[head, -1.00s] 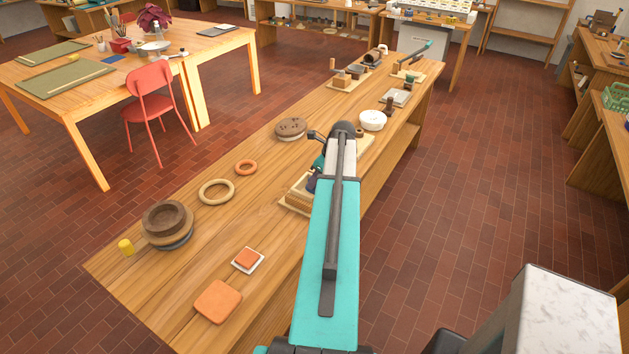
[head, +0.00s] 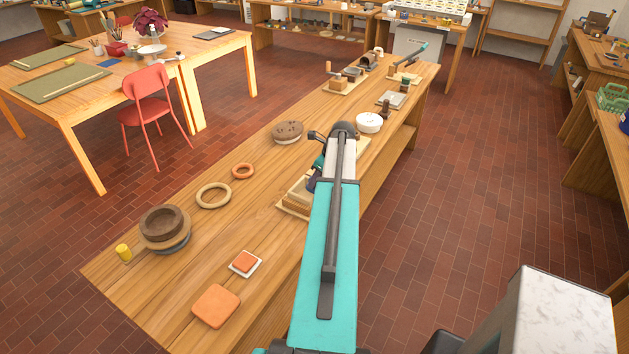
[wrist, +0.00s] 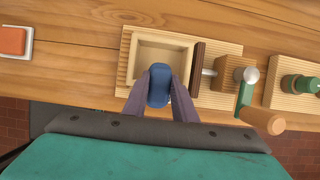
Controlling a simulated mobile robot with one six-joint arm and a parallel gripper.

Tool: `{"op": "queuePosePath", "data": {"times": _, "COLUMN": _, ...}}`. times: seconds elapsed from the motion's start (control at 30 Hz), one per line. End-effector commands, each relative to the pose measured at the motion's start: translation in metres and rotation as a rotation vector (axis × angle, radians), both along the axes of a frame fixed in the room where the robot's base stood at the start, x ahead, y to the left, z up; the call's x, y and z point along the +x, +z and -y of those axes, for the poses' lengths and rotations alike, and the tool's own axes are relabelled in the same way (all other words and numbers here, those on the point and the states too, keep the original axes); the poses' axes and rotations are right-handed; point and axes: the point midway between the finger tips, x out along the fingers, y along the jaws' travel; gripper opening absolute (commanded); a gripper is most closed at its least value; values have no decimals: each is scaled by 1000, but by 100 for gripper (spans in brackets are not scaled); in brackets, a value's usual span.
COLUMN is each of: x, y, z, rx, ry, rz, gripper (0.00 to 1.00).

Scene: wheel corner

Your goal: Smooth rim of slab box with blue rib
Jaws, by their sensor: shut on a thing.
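The slab box (wrist: 163,53) is a pale, open rectangular clay box on a ribbed wooden board (wrist: 125,67) in the wrist view. My gripper (wrist: 160,92) is shut on the blue rib (wrist: 158,84), a rounded blue piece between the two fingers. The rib overlaps the near wall of the box in this view; I cannot tell whether it touches the rim. In the head view my arm covers most of the box, and only part of the board (head: 292,206) shows to its left.
A dark upright plate (wrist: 197,68) and a wooden block (wrist: 228,73) with a screw and green handle stand right of the box. An orange slab (head: 216,305) and smaller tile (head: 245,263) lie nearer on the bench. Rings and pots stand farther left.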

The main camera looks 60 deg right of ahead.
Motion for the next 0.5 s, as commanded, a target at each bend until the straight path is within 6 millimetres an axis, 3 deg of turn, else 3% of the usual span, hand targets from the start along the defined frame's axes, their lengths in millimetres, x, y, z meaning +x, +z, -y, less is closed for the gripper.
{"op": "queuePosePath", "data": {"times": 0.5, "x": 0, "y": 0, "z": 15, "rx": -2, "ry": -1, "rz": -1, "gripper": 7}}
